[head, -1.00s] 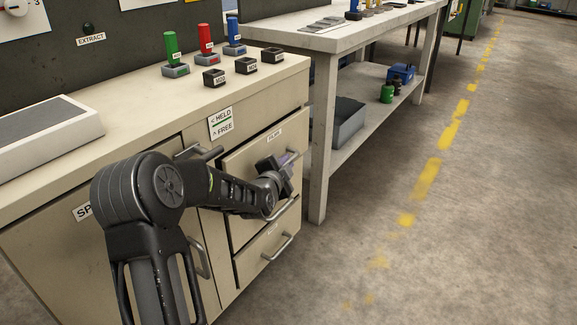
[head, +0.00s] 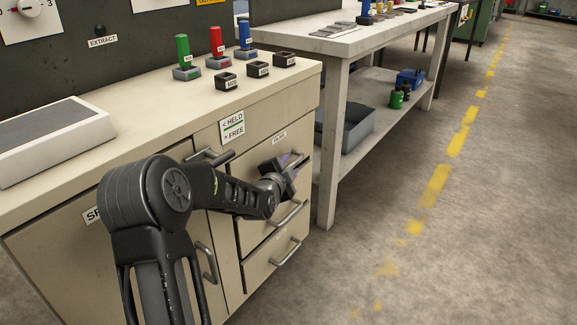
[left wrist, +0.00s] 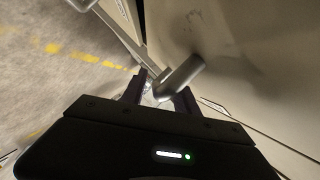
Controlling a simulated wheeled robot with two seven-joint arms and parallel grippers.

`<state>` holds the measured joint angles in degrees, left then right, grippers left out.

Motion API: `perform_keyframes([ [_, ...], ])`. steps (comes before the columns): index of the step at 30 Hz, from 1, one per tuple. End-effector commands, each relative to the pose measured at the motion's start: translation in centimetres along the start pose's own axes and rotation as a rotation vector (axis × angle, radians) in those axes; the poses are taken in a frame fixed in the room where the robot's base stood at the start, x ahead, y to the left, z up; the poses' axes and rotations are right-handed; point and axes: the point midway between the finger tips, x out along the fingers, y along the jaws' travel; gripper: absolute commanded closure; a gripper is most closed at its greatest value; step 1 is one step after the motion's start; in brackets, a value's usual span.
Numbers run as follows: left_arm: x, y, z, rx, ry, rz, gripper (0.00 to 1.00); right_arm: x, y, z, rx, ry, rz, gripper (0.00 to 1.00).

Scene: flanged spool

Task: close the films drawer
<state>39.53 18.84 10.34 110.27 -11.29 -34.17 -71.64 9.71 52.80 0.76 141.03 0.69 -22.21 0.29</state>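The films drawer (head: 258,165) is the labelled upper drawer front at the right end of the beige cabinet. A dark gap shows along its left edge; I cannot tell whether it is fully flush. My left gripper (head: 296,163) is at the upper right of this front. In the left wrist view, the fingers (left wrist: 160,95) stand apart, with a grey metal bar (left wrist: 182,76) at or between their tips. I cannot tell whether they touch it. The arm and gripper hide part of the drawer front. My right gripper is not in view.
Below is another drawer with a bar handle (head: 285,250). A door handle (head: 208,157) is near my arm. Colored-handled tools and black blocks stand on the cabinet top (head: 130,125). A grey workbench (head: 328,165) stands close on the right. Open floor (head: 470,240) lies right of the cabinet.

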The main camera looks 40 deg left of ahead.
Motion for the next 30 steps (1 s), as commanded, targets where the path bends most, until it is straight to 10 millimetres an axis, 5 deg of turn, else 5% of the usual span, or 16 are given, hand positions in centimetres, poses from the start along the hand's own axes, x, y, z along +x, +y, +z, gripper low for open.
perform_keyframes([
  [15, -7.0, -0.2, 0.0, 0.001, -0.001, 0.0, 0.64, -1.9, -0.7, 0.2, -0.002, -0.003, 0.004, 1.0],
  [30, -7.6, -0.1, 0.1, 0.0, -0.001, -0.001, 0.64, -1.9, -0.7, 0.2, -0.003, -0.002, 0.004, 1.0],
])
